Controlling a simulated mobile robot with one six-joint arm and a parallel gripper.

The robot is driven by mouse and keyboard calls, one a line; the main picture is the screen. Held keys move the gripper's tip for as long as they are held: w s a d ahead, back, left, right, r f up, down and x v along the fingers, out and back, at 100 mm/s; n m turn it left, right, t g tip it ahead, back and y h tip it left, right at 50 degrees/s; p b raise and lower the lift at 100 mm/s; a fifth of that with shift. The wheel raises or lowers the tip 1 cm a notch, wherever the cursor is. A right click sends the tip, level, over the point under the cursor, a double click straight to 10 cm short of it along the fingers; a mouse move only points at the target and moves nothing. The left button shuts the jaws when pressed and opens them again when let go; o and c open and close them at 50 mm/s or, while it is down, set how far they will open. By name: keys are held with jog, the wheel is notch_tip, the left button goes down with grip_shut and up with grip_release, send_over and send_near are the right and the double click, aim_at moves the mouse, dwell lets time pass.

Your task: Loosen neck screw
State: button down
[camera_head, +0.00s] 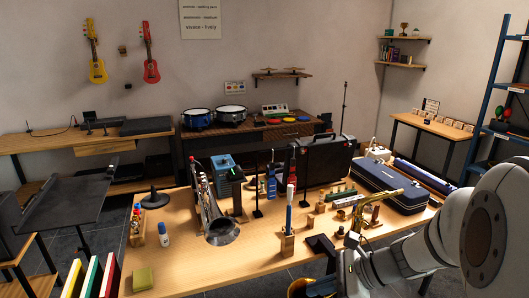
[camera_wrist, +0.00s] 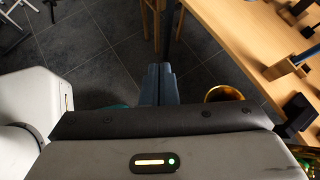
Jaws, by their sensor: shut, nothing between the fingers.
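My gripper (camera_wrist: 160,84) is shut and empty in the wrist view, its two blue-grey fingers side by side over the dark tiled floor, off the table's edge. A round gold rim (camera_wrist: 222,94), like a brass bell, shows just right of the fingers, apart from them. In the head view a gold bell-like piece (camera_head: 299,289) sits at the bottom edge, partly hidden by my arm. A gold brass instrument (camera_head: 378,207), possibly a saxophone, is at the table's right part, above my arm. I cannot make out a neck screw in either view.
The wooden table (camera_head: 190,275) carries a trumpet-like silver instrument (camera_head: 220,230), a black case (camera_head: 326,160), a blue case (camera_head: 388,187) and small wooden blocks. A black bracket (camera_head: 320,245) is near the front edge. The table's front left is mostly clear.

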jog(key=w+d+m+t+h+p, duration=0.1)
jog(key=w+d+m+t, duration=0.4)
jog(key=d+m, duration=0.3)
jog(key=w+d+m+t+h, duration=0.2)
jog(key=w+d+m+t, duration=0.25)
jog(key=d+m, duration=0.3)
jog(key=w+d+m+t+h+p, duration=0.1)
jog(key=w+d+m+t, duration=0.35)
jog(key=d+m, duration=0.4)
jog(key=a+x, duration=0.1)
jog(key=x, duration=0.5)
jog(key=shift+w, duration=0.2)
jog(key=shift+a, duration=0.1)
jog(key=shift+s+a+f, duration=0.1)
jog(key=shift+a+f, duration=0.1)
jog(key=shift+f, duration=0.1)
jog(key=shift+d+r, duration=0.1)
jog(key=v, duration=0.6)
jog(key=shift+d+p, duration=0.2)
jog(key=shift+p, duration=0.15)
